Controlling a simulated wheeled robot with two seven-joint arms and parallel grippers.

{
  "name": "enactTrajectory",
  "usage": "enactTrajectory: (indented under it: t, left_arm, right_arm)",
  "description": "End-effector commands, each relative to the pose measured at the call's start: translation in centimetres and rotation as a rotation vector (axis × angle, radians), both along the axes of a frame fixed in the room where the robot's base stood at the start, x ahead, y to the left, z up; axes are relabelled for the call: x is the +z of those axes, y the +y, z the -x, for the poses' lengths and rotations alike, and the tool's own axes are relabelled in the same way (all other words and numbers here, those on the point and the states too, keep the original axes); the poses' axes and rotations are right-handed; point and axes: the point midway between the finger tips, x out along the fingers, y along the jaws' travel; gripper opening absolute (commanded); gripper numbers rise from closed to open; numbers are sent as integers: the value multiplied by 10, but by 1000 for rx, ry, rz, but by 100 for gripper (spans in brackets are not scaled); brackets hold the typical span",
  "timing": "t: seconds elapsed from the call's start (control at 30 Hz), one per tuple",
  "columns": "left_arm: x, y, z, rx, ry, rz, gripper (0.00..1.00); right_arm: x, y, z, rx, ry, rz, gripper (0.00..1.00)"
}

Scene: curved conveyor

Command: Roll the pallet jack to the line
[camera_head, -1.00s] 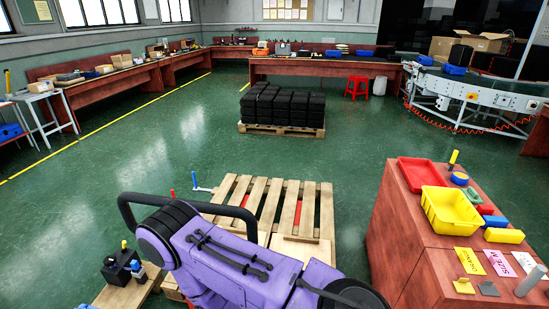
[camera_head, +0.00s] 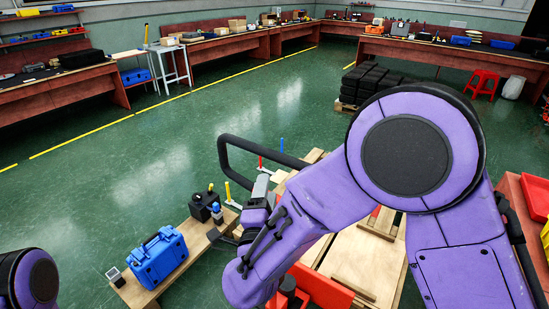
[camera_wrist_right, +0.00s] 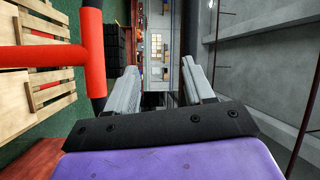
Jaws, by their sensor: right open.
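The pallet jack's black loop handle (camera_head: 265,152) shows left of my right arm in the head view. Part of its red body (camera_head: 325,290) shows below that arm, and the rest is hidden. The wooden pallet (camera_head: 350,262) is mostly behind my arm. My right gripper (camera_head: 264,182) is beside the handle loop in the head view; contact cannot be told. In the right wrist view, my right gripper (camera_wrist_right: 165,82) has its grey fingers apart with nothing between them. A red bar (camera_wrist_right: 40,57) with a black grip stands left of the fingers. My left gripper is out of view.
A blue case (camera_head: 158,258) and small black items sit on a low wooden board (camera_head: 195,237) at lower left. A yellow line (camera_head: 130,117) crosses the clear green floor. A red table (camera_head: 515,190) is at right.

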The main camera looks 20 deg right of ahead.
Motion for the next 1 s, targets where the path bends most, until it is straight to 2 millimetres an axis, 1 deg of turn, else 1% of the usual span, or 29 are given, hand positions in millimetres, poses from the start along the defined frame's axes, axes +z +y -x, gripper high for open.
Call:
enactTrajectory:
  t: [0.03,0.1,0.17,0.2,0.27,0.5,0.6,0.73,0.97,1.0]
  left_arm:
    - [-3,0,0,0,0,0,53]
    - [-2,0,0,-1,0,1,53]
    - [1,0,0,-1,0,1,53]
    - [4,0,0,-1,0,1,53]
    - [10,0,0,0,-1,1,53]
    - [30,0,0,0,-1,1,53]
    - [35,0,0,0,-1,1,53]
    - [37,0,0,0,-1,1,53]
    - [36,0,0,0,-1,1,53]
    - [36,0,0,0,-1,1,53]
  right_arm:
    - [18,6,3,-22,-79,-54,53]
    - [33,8,6,-44,-138,-103,53]
    - [39,6,3,-51,-153,-118,53]
    - [42,3,-2,-52,-153,-119,53]
    - [44,-3,-12,-55,-152,-117,53]
    - [54,-29,-59,-52,-148,-114,53]
    - [55,-36,-72,-51,-148,-114,53]
    - [55,-41,-81,-49,-149,-113,53]
    - [54,-41,-82,-49,-148,-112,53]
    - [54,-41,-82,-49,-148,-112,46]
